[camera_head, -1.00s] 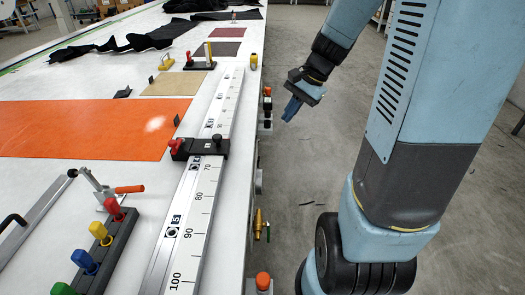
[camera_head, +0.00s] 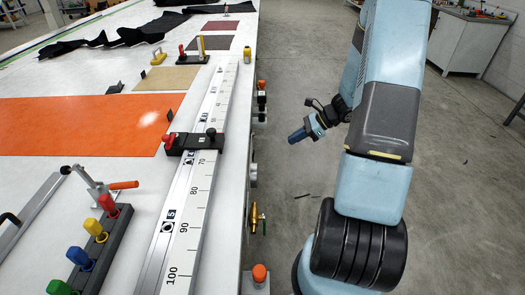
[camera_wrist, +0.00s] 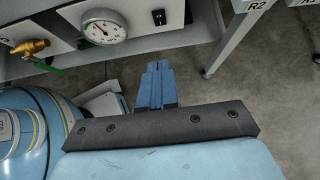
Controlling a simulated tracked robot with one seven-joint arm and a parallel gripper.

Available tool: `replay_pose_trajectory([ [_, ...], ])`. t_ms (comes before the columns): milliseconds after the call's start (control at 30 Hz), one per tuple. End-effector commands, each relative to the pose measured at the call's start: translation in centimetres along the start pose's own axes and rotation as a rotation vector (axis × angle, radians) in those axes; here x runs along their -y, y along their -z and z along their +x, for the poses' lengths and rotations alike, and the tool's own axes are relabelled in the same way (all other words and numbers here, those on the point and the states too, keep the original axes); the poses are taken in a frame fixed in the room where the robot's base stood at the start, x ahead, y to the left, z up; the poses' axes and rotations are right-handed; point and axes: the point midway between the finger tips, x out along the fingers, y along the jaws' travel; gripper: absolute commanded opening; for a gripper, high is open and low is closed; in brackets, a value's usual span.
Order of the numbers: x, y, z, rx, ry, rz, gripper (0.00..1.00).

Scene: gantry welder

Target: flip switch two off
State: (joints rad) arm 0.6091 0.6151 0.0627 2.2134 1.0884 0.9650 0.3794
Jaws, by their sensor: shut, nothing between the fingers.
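A small black rocker switch (camera_wrist: 158,17) shows at the top of the wrist view, on a pale panel to the right of a round gauge. I cannot read a number on it, so I cannot tell whether it is switch two, nor its position. My gripper (camera_head: 297,136) is right of the table's side in the head view, over open floor and apart from the table. In the wrist view my gripper's blue fingers (camera_wrist: 157,66) are shut and empty, below the switch in the picture and touching nothing.
The pressure gauge (camera_wrist: 103,27) and a brass valve (camera_wrist: 28,47) with a green handle are on the panel. The valve (camera_head: 256,218) and an orange knob (camera_head: 260,274) sit along the table side. A table leg (camera_wrist: 232,40) stands right in the wrist view.

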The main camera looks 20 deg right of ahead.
Motion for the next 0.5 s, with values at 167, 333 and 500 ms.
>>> replay_pose_trajectory([
  [167,0.05,0.18,0.1,0.003,0.002,0.008,0.0],
  [333,0.04,0.15,0.11,0.003,0.001,0.007,0.0],
  [500,0.0,0.14,0.88,0.004,-0.001,0.006,0.0],
])
